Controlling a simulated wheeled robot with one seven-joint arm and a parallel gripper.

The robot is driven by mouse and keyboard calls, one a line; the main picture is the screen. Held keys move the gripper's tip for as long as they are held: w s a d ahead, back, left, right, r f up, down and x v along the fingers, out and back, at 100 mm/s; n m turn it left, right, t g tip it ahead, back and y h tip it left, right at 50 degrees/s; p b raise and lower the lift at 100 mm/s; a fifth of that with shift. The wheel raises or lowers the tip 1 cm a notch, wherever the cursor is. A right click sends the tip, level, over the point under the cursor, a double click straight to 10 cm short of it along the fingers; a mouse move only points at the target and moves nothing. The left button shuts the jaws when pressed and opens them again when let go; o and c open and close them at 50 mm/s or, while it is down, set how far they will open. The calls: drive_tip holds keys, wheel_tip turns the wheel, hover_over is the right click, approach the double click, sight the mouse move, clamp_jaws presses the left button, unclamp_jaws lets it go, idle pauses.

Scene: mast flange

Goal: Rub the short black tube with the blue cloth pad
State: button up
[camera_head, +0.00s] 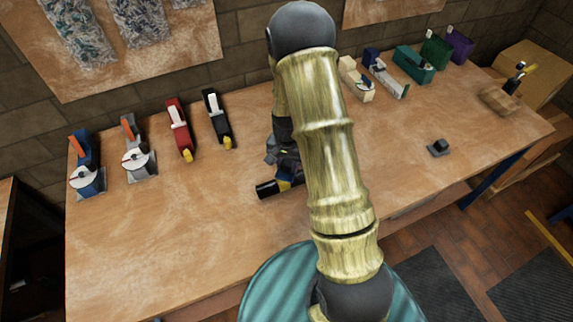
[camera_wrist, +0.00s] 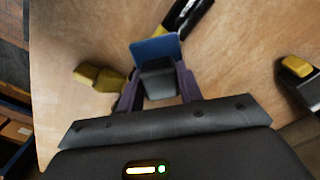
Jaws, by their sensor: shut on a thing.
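The short black tube (camera_head: 267,190) lies on the wooden bench, with a yellow part at its right end. In the wrist view the tube (camera_wrist: 198,16) runs off the top edge, its yellow end towards me. My gripper (camera_wrist: 157,82) is shut on the dark block of the blue cloth pad (camera_wrist: 154,48). The pad is in front of the jaws, close to the tube's yellow end. I cannot tell whether pad and tube touch.
A small dark block (camera_head: 439,147) sits at right. A yellow piece (camera_wrist: 100,77) lies left of the jaws.

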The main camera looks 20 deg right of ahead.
drive_tip(key=shift+r+p, duration=1.2)
drive_tip(key=shift+r, duration=0.8)
